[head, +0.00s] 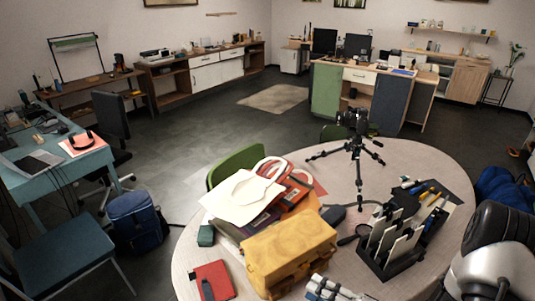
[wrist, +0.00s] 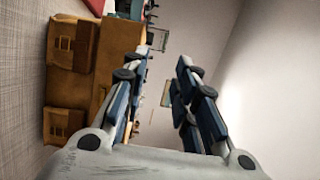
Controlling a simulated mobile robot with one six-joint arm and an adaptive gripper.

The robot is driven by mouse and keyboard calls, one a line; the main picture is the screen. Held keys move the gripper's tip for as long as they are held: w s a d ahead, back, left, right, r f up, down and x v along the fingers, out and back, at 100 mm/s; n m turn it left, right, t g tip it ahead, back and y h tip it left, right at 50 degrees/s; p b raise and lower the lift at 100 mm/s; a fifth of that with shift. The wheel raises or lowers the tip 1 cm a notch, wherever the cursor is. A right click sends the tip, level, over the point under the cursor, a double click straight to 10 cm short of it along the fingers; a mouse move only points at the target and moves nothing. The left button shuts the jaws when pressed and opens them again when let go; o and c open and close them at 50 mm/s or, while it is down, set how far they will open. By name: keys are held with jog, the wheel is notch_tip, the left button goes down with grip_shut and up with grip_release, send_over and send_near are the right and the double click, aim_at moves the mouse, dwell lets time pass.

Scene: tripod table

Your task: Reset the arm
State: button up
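My gripper (wrist: 158,68) shows in the wrist view with its two dark blue fingers apart and nothing between them, so it is open. In the head view part of my gripper (head: 330,290) shows at the bottom edge, in front of the yellow case (head: 290,250); the rest is cut off. My arm comes in at the lower right. The wrist view is turned on its side, with the yellow case (wrist: 85,25) left of the fingers. I cannot tell how far the gripper is from the case.
The round table (head: 400,155) holds a black tripod (head: 357,150), a black file rack (head: 390,245), a stack of books and papers (head: 245,195) and a red notebook (head: 212,281). A clear strip of tabletop lies at the back. A green chair (head: 238,163) stands behind.

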jog(key=s+a+r+n+g+h, duration=0.4)
jog(key=s+a+r+n+g, duration=0.35)
jog(key=s+r+g, duration=0.45)
jog(key=s+d+r+t+h, duration=0.4)
jog(key=d+r+t+h, duration=0.2)
jog(key=h, duration=0.4)
notch_tip(320, 180, up, 3)
jog(key=shift+s+d+f+t+h, duration=0.1)
jog(key=shift+s+d+t+h, duration=0.25)
jog(key=shift+d, duration=0.55)
jog(key=shift+c, duration=0.2)
